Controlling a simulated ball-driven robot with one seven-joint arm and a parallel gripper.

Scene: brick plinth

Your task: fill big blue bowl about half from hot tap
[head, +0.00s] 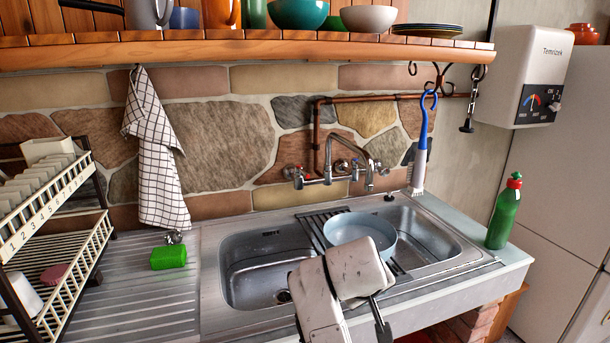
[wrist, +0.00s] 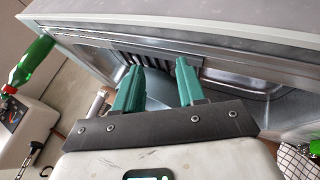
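The big light blue bowl (head: 352,230) sits upright on a dark rack across the sink, partly over the right basin. Its inside looks empty from here. The wall tap (head: 345,172) has a curved spout ending above the bowl's back part; no water stream shows. A tap handle with a red mark (head: 293,171) is at its left end, another handle at its right. My gripper is in front of the sink in the head view, its fingers hidden there. In the wrist view my gripper (wrist: 159,68) is open, with part of the bowl (wrist: 158,92) visible beyond the green fingers.
A water heater (head: 532,78) with a red-blue dial hangs at the right. A green bottle (head: 503,212) stands on the right counter. A blue-handled brush (head: 421,145) hangs near the tap. A green sponge (head: 168,257) and dish rack (head: 62,235) are left. The left basin (head: 255,262) is clear.

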